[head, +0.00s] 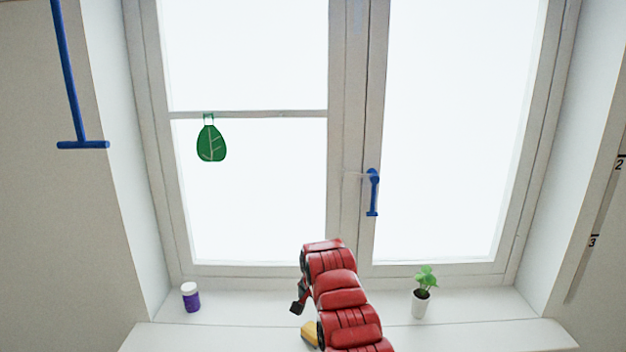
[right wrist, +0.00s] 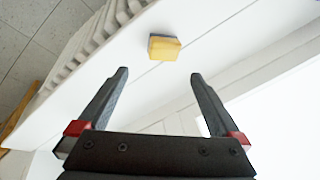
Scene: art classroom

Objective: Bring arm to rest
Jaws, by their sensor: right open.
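My right arm (head: 340,300), with red segments, rises from the bottom of the head view in front of the window sill. My right gripper (head: 298,303) shows small and dark at its left side. In the right wrist view the right gripper (right wrist: 158,75) has its two dark fingers spread apart with nothing between them. A yellow sponge-like block (right wrist: 164,47) lies on the white sill beyond the fingertips, apart from them. The block also shows in the head view (head: 309,333), partly hidden by my arm. My left gripper is not in view.
A purple jar (head: 190,297) stands on the sill (head: 250,312) at the left. A potted plant (head: 421,297) stands at the right. A blue window handle (head: 373,192) is above my arm. A ribbed radiator (right wrist: 75,65) runs below the sill.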

